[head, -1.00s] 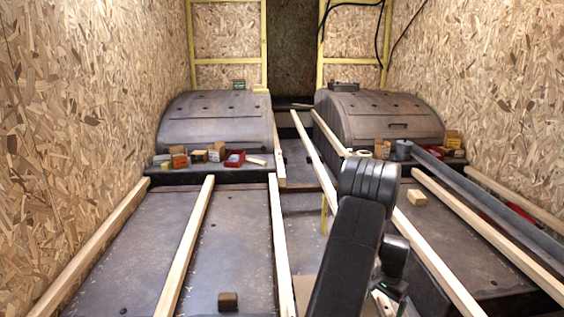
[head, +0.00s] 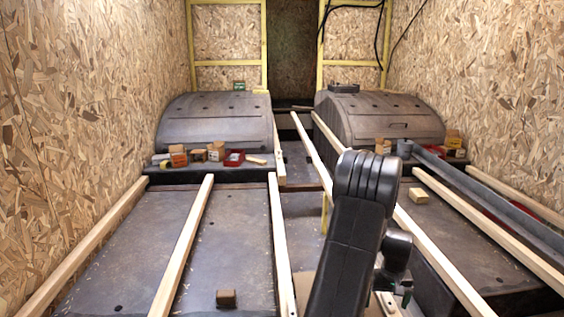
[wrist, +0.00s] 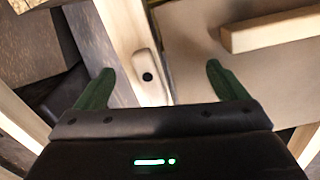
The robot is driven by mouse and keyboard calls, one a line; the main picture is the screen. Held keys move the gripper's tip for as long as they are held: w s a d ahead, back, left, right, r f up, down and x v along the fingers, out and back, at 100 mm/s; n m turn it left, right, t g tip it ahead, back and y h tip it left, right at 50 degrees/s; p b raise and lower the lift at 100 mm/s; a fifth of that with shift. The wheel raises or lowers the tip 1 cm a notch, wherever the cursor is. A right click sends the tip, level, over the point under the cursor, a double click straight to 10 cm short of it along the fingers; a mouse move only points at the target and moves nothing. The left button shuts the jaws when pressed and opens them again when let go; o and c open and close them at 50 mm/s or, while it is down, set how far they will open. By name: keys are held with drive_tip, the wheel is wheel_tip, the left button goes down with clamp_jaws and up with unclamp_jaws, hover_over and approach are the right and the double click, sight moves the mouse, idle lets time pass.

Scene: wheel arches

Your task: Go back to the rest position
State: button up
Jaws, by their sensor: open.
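My gripper (wrist: 160,90) shows in the wrist view with its two green fingers spread wide and nothing held between them. A pale wooden batten (wrist: 122,35) with a dark round hole runs below and beyond the fingers. In the head view my black arm stands folded at the lower middle. It hides most of the gripper there, and only a small part of the wrist end shows at its lower right.
Long wooden battens (head: 187,245) lie along the dark floor. Two wheel arches (head: 214,125) (head: 385,118) stand at the back, with small boxes (head: 197,155) in front. A small brown block (head: 226,298) lies at the front, a pale block (head: 418,195) at the right. Chipboard walls (head: 70,120) close both sides.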

drive_tip(key=shift+s+n+b, duration=0.1)
drive_tip(key=shift+n+b, duration=0.5)
drive_tip(key=shift+n, duration=0.4)
drive_tip(key=shift+r, duration=0.1)
